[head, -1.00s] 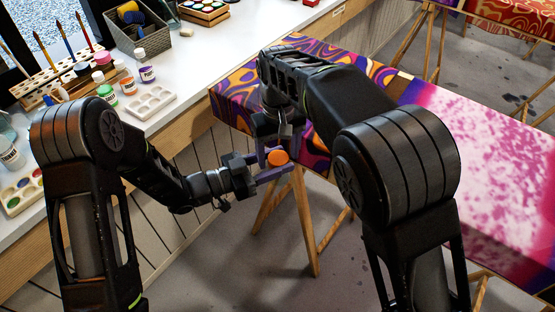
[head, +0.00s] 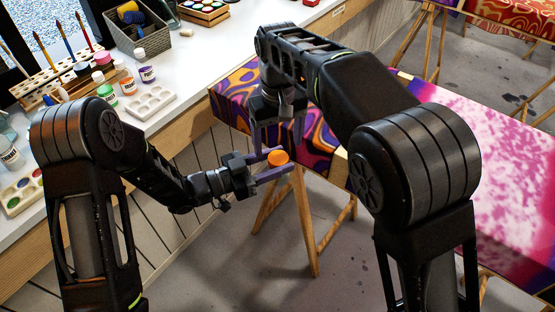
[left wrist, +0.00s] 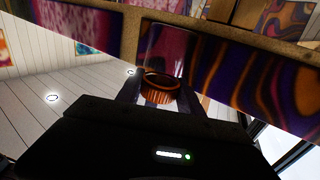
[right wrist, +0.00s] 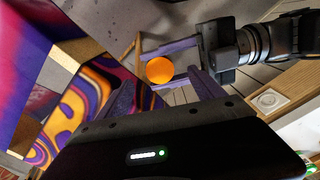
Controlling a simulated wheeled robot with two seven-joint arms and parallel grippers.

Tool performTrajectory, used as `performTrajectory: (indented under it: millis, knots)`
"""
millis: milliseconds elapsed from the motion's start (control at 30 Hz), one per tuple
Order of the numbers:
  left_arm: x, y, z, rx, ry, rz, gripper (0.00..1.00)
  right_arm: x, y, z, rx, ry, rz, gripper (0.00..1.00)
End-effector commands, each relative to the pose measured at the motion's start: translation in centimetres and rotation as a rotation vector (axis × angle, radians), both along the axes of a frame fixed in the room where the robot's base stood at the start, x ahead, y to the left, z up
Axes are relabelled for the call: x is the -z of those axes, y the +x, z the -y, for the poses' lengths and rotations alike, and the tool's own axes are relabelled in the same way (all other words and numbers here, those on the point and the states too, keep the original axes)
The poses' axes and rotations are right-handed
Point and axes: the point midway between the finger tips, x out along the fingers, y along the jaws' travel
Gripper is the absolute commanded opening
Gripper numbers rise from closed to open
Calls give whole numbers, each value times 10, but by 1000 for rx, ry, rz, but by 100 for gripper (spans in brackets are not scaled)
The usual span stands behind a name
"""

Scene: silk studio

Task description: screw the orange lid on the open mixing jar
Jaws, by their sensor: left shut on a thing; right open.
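The orange lid (head: 278,158) shows as a round disc between the fingers of my left gripper (head: 277,164), which is shut. In the left wrist view the ribbed lid (left wrist: 160,82) adjoins a clear, see-through jar (left wrist: 166,48); lid and jar look in line. I cannot tell how tightly the lid sits. The jar is hidden in the head view. My right gripper (head: 277,144) is open and empty, pointing down just above the lid. In the right wrist view the lid (right wrist: 160,70) is beyond its spread fingers, apart from them.
A white counter (head: 190,75) with paint bottles (head: 147,74), a brush rack (head: 62,75) and a palette (head: 152,102) runs along the left. A patterned table (head: 232,98) lies behind and right of the grippers. Easel legs (head: 306,220) stand below.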

Motion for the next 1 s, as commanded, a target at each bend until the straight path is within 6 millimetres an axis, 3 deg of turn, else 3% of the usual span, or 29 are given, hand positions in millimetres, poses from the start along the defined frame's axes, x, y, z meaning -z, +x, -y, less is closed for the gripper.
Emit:
performTrajectory:
  millis: [167, 533, 667, 900, 1000]
  knots:
    - [0, 0, 0, 0, -1, 0, 0, 0, 0, 0, 0, 0, 0, 92]
    - [0, 0, 0, 0, -1, 0, 0, 4, 0, 0, 0, -1, -2, 92]
    - [0, 0, 0, 0, -1, 0, 0, 14, 0, 0, 0, -1, -2, 92]
    - [0, 0, 0, 0, -1, 0, 0, 49, -1, 0, -6, -3, -3, 92]
    - [0, 0, 0, 0, -1, 0, 0, 45, 0, -1, -159, -2, 0, 92]
